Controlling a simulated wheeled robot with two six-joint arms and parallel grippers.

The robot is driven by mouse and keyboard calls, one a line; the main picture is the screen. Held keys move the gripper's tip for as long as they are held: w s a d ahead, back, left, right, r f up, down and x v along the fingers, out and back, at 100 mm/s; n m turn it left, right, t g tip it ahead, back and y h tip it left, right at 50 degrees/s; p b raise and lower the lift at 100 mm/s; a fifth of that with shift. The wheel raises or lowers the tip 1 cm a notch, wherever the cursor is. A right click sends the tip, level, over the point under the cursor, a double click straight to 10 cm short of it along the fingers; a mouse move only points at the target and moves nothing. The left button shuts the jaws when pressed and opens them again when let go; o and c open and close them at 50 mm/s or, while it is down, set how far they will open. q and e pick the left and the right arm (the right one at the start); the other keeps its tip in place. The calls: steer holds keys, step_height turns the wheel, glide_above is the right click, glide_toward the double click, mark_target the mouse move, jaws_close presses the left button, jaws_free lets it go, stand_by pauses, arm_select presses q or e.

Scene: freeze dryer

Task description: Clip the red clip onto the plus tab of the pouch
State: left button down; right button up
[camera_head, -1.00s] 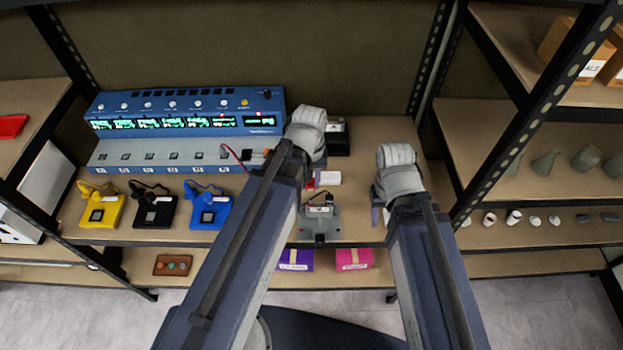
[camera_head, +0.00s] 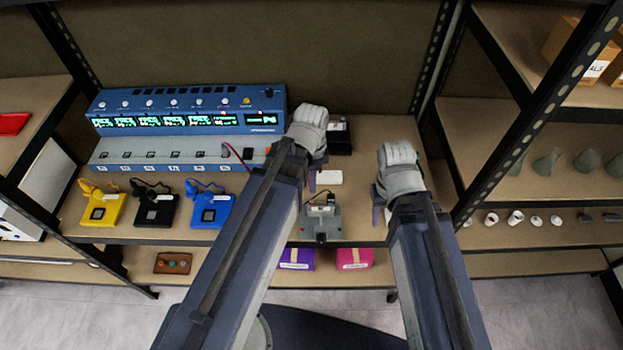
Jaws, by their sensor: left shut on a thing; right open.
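The pouch appears to be the small pale item (camera_head: 320,210) on a grey fixture (camera_head: 333,231) at the front of the bench; its plus tab is too small to make out. My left gripper (camera_head: 312,184) is just behind and above the fixture, its jaws mostly hidden by its wrist. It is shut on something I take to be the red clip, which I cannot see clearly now. A red lead (camera_head: 235,154) runs from the blue machine toward my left arm. My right gripper (camera_head: 381,213) is open and empty, right of the fixture.
A blue machine (camera_head: 188,108) with several lit displays stands at the back left. Yellow (camera_head: 108,222), black (camera_head: 154,222) and blue (camera_head: 222,222) units stand before it. A white block (camera_head: 329,177) and a black box (camera_head: 339,135) sit behind the fixture. Shelf posts flank the bench.

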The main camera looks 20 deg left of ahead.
arm_select(q)
steer(key=m, duration=0.9)
steer(key=shift+m, duration=0.4)
steer(key=m, duration=0.5)
steer(key=shift+m, duration=0.3)
steer(key=m, duration=0.4)
steer(key=shift+f, duration=0.2)
steer(key=shift+f+b, duration=2.8)
steer(key=shift+b, duration=0.2)
steer(key=shift+f+b, duration=1.2)
